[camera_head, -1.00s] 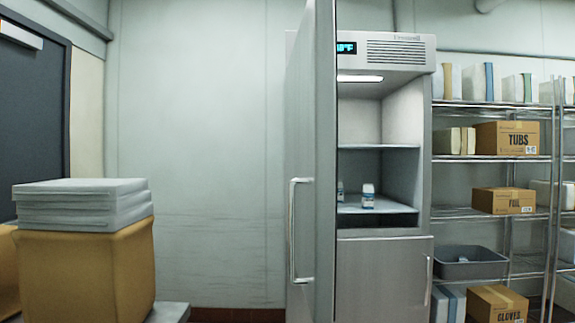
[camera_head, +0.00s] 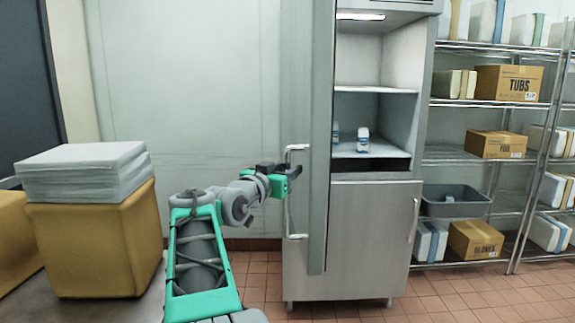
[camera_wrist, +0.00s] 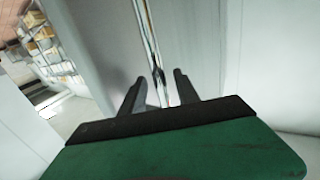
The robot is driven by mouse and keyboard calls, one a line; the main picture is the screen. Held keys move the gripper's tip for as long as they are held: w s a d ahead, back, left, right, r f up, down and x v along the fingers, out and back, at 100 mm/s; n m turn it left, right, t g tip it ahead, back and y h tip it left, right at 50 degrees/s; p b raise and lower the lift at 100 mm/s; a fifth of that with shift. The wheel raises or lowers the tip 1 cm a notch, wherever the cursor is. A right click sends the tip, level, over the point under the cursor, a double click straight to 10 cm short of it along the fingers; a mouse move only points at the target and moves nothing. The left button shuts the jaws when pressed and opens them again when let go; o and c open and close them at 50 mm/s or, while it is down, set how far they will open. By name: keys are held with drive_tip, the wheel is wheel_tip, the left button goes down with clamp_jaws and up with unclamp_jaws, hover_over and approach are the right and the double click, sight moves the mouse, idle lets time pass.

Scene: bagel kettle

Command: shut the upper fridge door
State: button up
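The upper fridge door (camera_head: 321,120) stands wide open, seen almost edge-on in the head view. Its long metal handle (camera_head: 289,215) is on the door's left face. The fridge's upper compartment (camera_head: 375,105) is exposed, with small bottles on its lower shelf. My gripper (camera_head: 290,170) is at the upper part of the handle, beside the door. In the wrist view, the gripper's two dark fingers (camera_wrist: 157,90) are spread apart, with a thin bright vertical strip between them, perhaps the handle. I cannot tell whether they touch it.
The lower fridge door (camera_head: 372,240) is shut. A wire shelf rack (camera_head: 480,104) with boxes stands to the right of the fridge. A tan box (camera_head: 95,240) topped with white slabs (camera_head: 85,172) sits on a surface at the left. Tiled floor shows in front of the fridge.

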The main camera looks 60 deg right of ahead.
drive_tip(key=shift+d, duration=0.4)
drive_tip(key=shift+c, duration=0.2)
clamp_jaws()
idle(1.0)
